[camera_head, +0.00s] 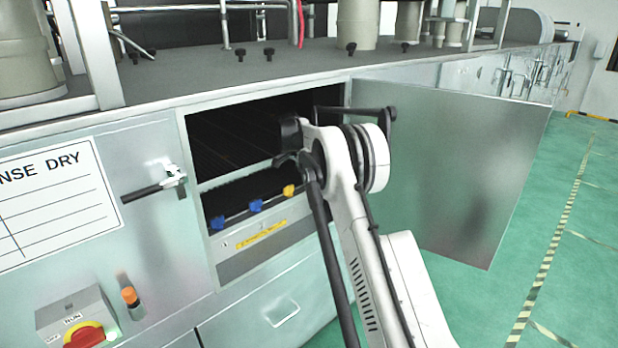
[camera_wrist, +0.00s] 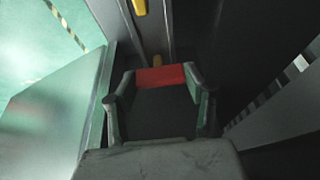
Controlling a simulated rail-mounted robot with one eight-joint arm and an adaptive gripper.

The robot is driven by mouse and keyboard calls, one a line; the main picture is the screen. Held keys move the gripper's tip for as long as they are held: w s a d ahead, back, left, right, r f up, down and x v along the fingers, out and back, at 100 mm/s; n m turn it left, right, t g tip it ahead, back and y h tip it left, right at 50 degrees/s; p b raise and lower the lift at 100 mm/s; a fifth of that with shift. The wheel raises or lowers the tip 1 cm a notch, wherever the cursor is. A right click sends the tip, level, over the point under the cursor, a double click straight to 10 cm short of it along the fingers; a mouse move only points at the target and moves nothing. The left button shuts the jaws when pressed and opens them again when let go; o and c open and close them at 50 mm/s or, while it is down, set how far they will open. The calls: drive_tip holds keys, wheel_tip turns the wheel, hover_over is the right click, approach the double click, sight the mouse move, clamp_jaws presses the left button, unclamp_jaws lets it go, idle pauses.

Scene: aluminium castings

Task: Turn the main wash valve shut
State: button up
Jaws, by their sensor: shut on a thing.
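In the wrist view, a red valve handle (camera_wrist: 162,77) lies crosswise between the fingertips of my gripper (camera_wrist: 160,84). The two dark fingers are closed against its ends. No label is readable on it, and its turn angle is hard to judge. A small yellow part (camera_wrist: 157,60) shows just beyond it. In the head view my arm reaches to the open cabinet. Two blue handles (camera_head: 255,205) and a yellow handle (camera_head: 288,190) sit in a row inside the cabinet.
The cabinet door (camera_head: 460,175) stands open to the right of my arm. A dark pull handle (camera_head: 150,191) and a red-yellow rotary switch (camera_head: 84,336) are on the front at left. A yellow bar (camera_wrist: 140,7) shows in the wrist view. Green floor (camera_head: 560,270) is clear at right.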

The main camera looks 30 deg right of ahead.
idle(0.4)
drive_tip(key=o, duration=1.2)
drive_tip(key=shift+c, duration=0.2)
drive_tip(key=v, duration=0.2)
drive_tip(key=shift+a+r, duration=0.15)
drive_tip(key=shift+r, duration=0.2)
drive_tip(key=s+a, duration=0.1)
drive_tip(key=a, duration=0.3)
drive_tip(key=s+a, duration=0.1)
drive_tip(key=a, duration=0.2)
drive_tip(key=s+a, duration=0.1)
drive_tip(key=a, duration=0.3)
drive_tip(key=shift+s+a+r, duration=0.1)
drive_tip(key=shift+s+a, duration=0.05)
drive_tip(key=shift+a, duration=0.2)
